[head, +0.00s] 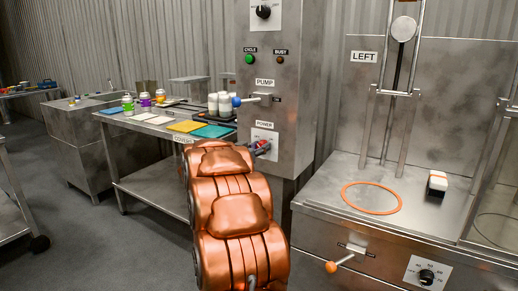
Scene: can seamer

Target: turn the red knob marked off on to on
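The white plate marked POWER (265,136) is low on the front of the tall grey metal column. A small patch of red, the knob (256,145), shows at its lower left, mostly hidden. My copper-coloured arm reaches up from the bottom of the head view and ends just in front of this plate. Small dark and grey parts by the red patch seem to be my gripper (262,149), close to the knob. My arm covers most of it. I cannot tell if the fingers are open, or touch the knob, or which way the knob points.
Above the plate, a blue-ended PUMP lever (237,101) sticks out to the left. A green CYCLE light (249,59) is higher up. A table with bottles and coloured sheets (186,127) stands left. The LEFT station with an orange ring (371,198) is right.

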